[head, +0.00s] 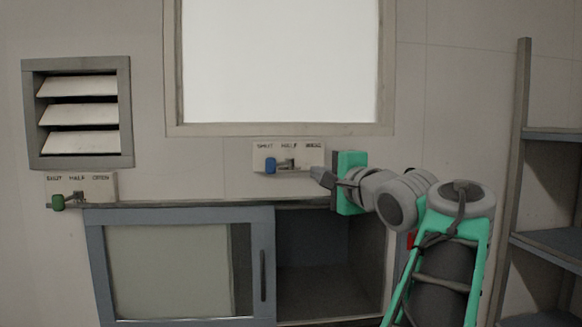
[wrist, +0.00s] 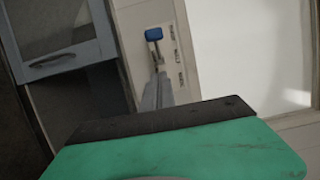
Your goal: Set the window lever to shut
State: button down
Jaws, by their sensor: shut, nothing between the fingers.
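The window lever (head: 270,165) has a blue knob and sits on a pale label plate (head: 310,158) below the bright window. Its knob is at the left end, under the left label, which seems to read SHUT. In the wrist view the blue knob (wrist: 154,34) shows near the top, beside the plate's labels. My gripper (head: 316,174) is to the right of the knob, near the plate's right part, with its fingers shut and empty. In the wrist view the finger tips (wrist: 160,80) are below the knob with a gap between them; contact with the lever's arm cannot be told.
A second lever with a green knob (head: 57,202) sits under the louvred vent (head: 128,150) at the left. A cabinet (head: 265,222) with a sliding glass door stands below the window lever, open on its right side. A shelf rack (head: 522,110) stands at the right.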

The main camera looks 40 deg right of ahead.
jog(key=p, duration=0.1)
send_near(278, 165)
jog(key=d, duration=0.3)
jog(key=w, duration=0.1)
jog(key=w+a, duration=0.1)
jog(key=w, duration=0.1)
jog(key=shift+a, duration=0.2)
